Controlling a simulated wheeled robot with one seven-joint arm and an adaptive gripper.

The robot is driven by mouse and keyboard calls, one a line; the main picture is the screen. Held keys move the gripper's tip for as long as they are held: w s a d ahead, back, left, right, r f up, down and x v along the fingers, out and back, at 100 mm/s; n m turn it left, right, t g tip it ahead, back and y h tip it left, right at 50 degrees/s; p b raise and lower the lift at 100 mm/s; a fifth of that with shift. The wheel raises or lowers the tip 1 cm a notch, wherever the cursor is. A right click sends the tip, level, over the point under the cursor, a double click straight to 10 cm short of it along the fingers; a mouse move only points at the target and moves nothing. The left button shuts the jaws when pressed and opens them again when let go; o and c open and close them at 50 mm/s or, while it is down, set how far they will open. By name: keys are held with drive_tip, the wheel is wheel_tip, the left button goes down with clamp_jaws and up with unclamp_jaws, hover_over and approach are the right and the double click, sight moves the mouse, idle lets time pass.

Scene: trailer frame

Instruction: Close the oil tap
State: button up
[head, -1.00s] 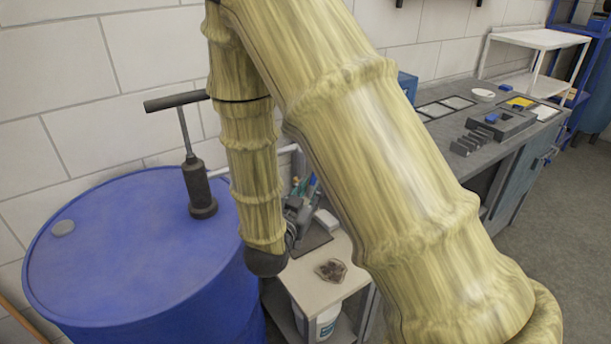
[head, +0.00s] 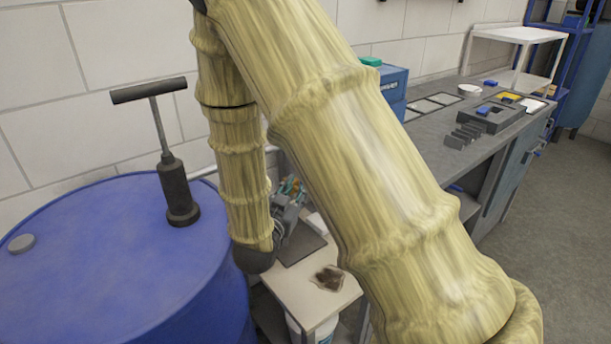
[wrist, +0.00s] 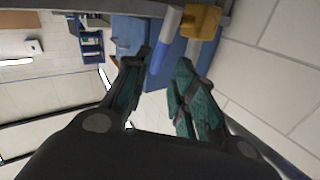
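The blue drum (head: 90,265) with an upright black hand pump (head: 178,190) stands at the left in the head view. A light pipe runs from the pump behind my arm. No oil tap shows clearly in the head view. In the wrist view, a yellow-brass fitting (wrist: 202,21) and a white-and-blue cylinder (wrist: 168,32) lie beyond my fingers; I cannot tell if they are parts of the tap.
The small table (head: 295,275) holds a dark mat and a brown-stained cloth (head: 328,278). A grey workbench (head: 420,130) with a blue box (head: 393,88) and trays runs along the wall. Grey floor (head: 560,200) is clear at the right.

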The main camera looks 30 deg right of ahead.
drive_tip(key=x, duration=0.7)
drive_tip(key=shift+w+d, duration=0.15)
drive_tip(key=shift+d, duration=0.1)
clamp_jaws()
